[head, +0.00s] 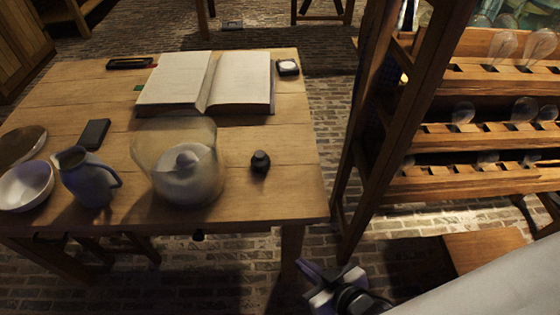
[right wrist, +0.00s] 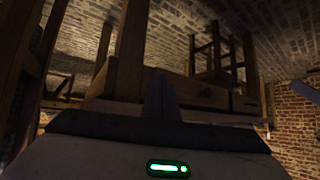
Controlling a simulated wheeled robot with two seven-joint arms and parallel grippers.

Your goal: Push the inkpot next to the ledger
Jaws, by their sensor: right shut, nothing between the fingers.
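The inkpot (head: 260,161), a small dark round pot, stands upright on the wooden table (head: 290,190), near the right part of its front. The ledger (head: 241,80) looks to be the large open book with pale pages at the back of the table, apart from the inkpot and behind it. My right gripper (head: 322,282) is low, in front of the table's front right corner, away from the inkpot. It is shut and empty; its fingers (right wrist: 162,95) also show in the right wrist view, which faces the table's underside. My left gripper is not in view.
A glass jar (head: 180,160) stands left of the inkpot, near a blue-grey jug (head: 88,175) and a white bowl (head: 26,185). A small dark box with a white face (head: 288,67) sits by the book's right edge. A rack of glass bulbs (head: 470,130) stands at right.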

